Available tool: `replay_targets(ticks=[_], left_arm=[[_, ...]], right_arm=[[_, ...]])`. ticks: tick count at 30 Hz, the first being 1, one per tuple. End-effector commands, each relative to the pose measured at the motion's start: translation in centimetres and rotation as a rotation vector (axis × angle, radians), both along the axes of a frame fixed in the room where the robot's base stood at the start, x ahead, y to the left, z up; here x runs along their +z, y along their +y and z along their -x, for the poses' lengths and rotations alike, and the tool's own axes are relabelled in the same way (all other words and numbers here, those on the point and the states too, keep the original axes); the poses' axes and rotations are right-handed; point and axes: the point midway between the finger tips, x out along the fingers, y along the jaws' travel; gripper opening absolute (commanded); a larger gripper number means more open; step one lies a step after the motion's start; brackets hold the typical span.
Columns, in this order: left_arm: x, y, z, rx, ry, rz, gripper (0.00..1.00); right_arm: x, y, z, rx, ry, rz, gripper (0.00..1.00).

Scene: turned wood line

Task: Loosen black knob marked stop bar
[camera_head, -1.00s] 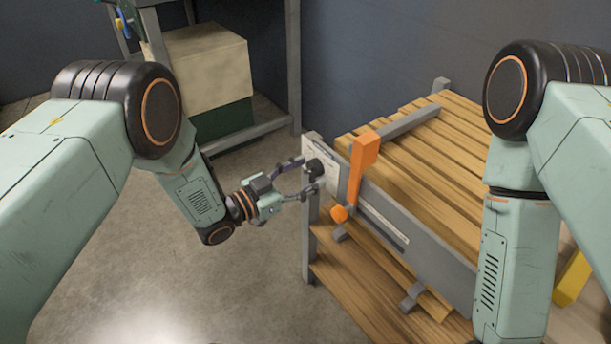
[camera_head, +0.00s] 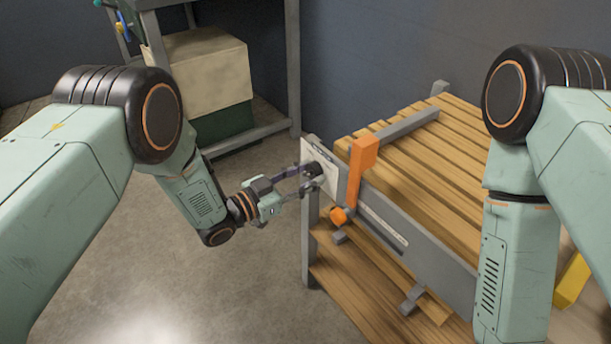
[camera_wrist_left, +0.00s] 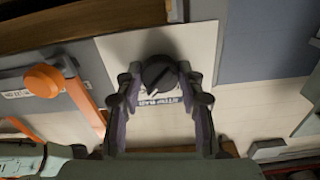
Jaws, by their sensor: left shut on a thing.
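The black knob (camera_head: 314,170) sits on a white plate (camera_head: 330,181) at the near left end of the grey rail. In the left wrist view the knob (camera_wrist_left: 158,74) is round, with a raised bar across its face carrying a pale line. A small dark label (camera_wrist_left: 160,102) lies beside it, upside down and hard to read. My left gripper (camera_head: 310,178) is shut on the knob, one finger on each side, as the left wrist view (camera_wrist_left: 160,82) also shows. My right gripper is out of view; only its arm shows at the right.
An orange upright stop (camera_head: 362,160) with an orange round knob (camera_head: 338,216) stands on the grey rail (camera_head: 430,262) just right of the plate. The slatted wooden table (camera_head: 430,160) lies behind. Open concrete floor (camera_head: 200,290) is at the left.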

Motion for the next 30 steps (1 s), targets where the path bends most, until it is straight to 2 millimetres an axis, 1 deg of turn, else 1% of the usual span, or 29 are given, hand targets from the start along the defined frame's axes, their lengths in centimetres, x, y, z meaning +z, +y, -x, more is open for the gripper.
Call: replay_targets(ticks=[6,11,30], left_arm=[[-0.1,0.0,0.1,0.0,0.028,0.017,0.07],[0.0,0.0,0.1,0.0,0.092,0.063,0.07],[0.0,-0.2,0.4,0.001,0.563,0.403,0.07]], right_arm=[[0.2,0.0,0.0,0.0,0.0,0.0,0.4],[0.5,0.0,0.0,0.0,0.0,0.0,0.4],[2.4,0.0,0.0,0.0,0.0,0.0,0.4]])
